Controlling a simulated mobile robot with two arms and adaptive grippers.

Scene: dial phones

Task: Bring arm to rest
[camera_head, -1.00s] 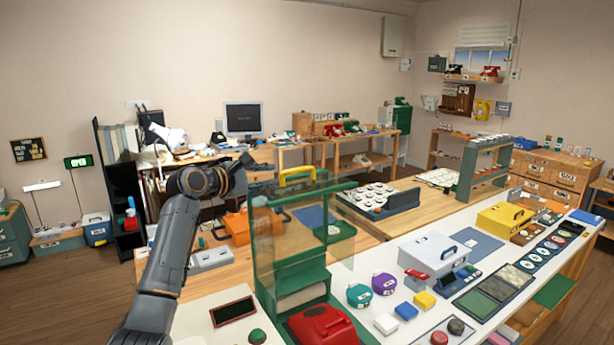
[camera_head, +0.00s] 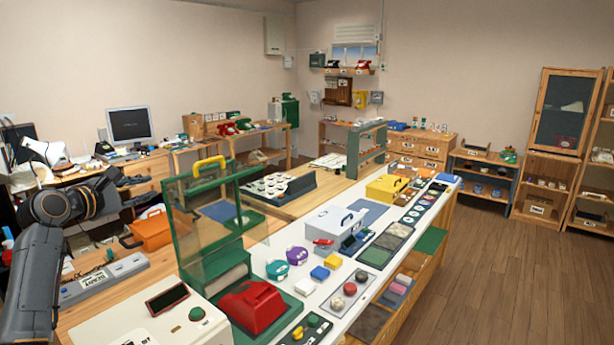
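My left arm comes in from the left edge, bent at a dark joint with a brown-orange ring. My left gripper (camera_head: 150,189) points right, over the wooden workbench area near the orange case (camera_head: 153,231). Its dark fingers look spread apart, with nothing seen between them. It appears clear of the things below, though the exact height is hard to tell. My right arm and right gripper are not in view.
A green-framed clear panel (camera_head: 208,212) stands right of the arm, with a red phone (camera_head: 251,307) beside it. A white box with a dark display (camera_head: 167,300) is in front. The white counter holds many small items. Wooden floor (camera_head: 500,275) is free at right.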

